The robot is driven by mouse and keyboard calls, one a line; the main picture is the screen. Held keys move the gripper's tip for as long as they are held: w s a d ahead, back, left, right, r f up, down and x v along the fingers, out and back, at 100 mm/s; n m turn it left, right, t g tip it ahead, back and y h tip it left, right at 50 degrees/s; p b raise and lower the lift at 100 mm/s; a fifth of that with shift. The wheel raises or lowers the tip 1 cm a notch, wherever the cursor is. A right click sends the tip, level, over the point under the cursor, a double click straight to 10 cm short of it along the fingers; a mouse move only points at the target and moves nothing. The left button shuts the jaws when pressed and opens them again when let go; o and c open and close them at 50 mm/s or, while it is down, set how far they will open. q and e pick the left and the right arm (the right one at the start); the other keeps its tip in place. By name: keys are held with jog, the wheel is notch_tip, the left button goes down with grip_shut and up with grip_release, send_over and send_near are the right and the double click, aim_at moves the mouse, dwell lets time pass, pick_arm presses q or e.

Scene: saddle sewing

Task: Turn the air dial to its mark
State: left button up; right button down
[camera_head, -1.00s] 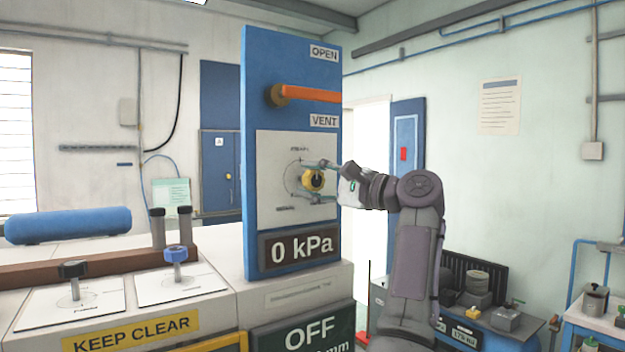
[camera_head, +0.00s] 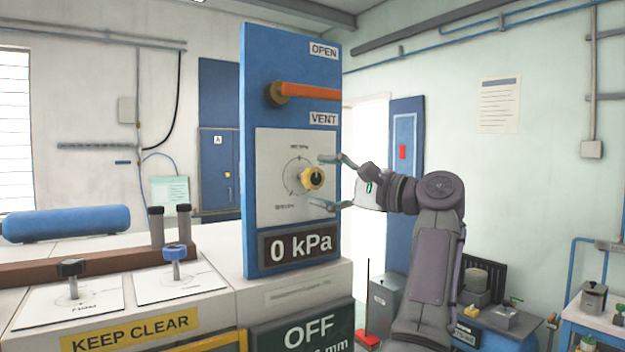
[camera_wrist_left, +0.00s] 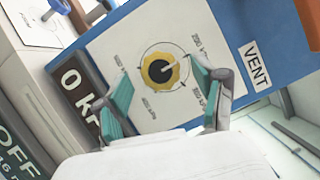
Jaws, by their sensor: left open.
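The air dial is a yellow knob with a black centre (camera_head: 312,178) on a white plate (camera_head: 270,205) of the blue panel. In the left wrist view the dial (camera_wrist_left: 160,69) sits inside a printed circle with labels around it. A light line on its black centre points toward the upper right of that picture. My left gripper (camera_head: 324,181) is open and empty, just right of the dial. Its two teal-lined fingers (camera_wrist_left: 161,88) stand apart near the dial, not gripping it. The display (camera_head: 300,246) below reads 0 kPa. My right gripper is not in view.
An orange lever (camera_head: 308,91) sticks out above the dial, between the OPEN and VENT labels. A bench (camera_head: 215,318) at lower left holds a black knob (camera_head: 72,268), a blue knob (camera_head: 176,251) and a blue cylinder (camera_head: 66,223).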

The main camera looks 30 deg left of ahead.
pick_arm(q)
jog(key=d, duration=0.9)
jog(key=shift+f, duration=0.4)
